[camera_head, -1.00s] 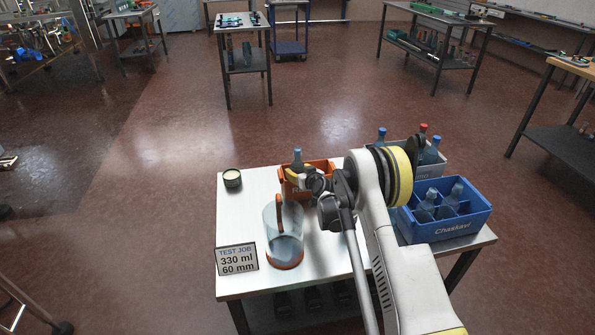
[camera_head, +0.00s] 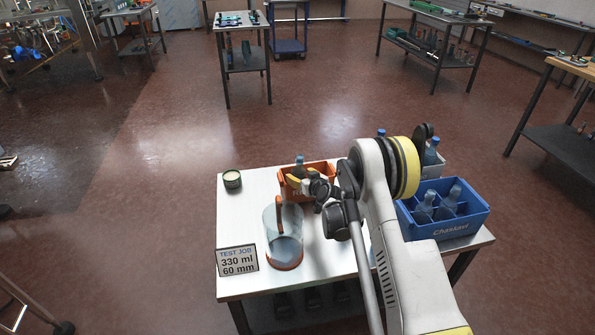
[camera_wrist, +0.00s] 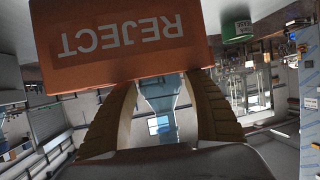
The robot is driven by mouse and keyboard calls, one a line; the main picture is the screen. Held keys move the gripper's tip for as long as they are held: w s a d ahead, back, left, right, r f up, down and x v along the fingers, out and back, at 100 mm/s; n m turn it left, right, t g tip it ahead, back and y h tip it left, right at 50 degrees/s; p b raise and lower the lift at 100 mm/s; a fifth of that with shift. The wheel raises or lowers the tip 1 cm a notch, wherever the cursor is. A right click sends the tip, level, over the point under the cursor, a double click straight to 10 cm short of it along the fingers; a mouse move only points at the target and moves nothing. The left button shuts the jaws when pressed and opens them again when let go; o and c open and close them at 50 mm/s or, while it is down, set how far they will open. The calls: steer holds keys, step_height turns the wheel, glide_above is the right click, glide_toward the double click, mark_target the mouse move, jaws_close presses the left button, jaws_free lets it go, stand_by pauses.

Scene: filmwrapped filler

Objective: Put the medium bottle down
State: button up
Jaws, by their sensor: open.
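A blue-grey bottle (camera_head: 299,161) stands upright at the orange crate (camera_head: 320,166), its neck showing above the rim. In the wrist view, which is upside down, the crate (camera_wrist: 135,75) reads REJECT and the bottle (camera_wrist: 160,95) shows between the two fingers. The bottle's lower body is hidden by the crate. I cannot tell whether a finger touches the bottle.
A clear cylinder with an orange base (camera_head: 284,256) stands in front on the white table (camera_head: 238,287). A sign (camera_head: 237,259) reads TEST JOB 330 ml 60 mm. A dark round tin (camera_head: 232,180) is at the left. A blue crate (camera_head: 460,231) with bottles stands right.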

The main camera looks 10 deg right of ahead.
steer(key=s+a+r+g+p, duration=0.1)
steer(key=s+r+g, duration=0.1)
steer(key=s+r, duration=1)
steer(key=s+a+r+g+p, duration=0.1)
steer(key=s+r, duration=0.8)
steer(key=r, duration=0.5)
steer(key=s+d+r+m+g+h, duration=0.1)
steer(key=s+r+m+g+h, duration=0.1)
steer(key=s, duration=2.7)
steer(key=shift+d+r+g+h, duration=0.15)
steer(key=shift+d+g+h, duration=0.15)
steer(key=shift+g, duration=0.3)
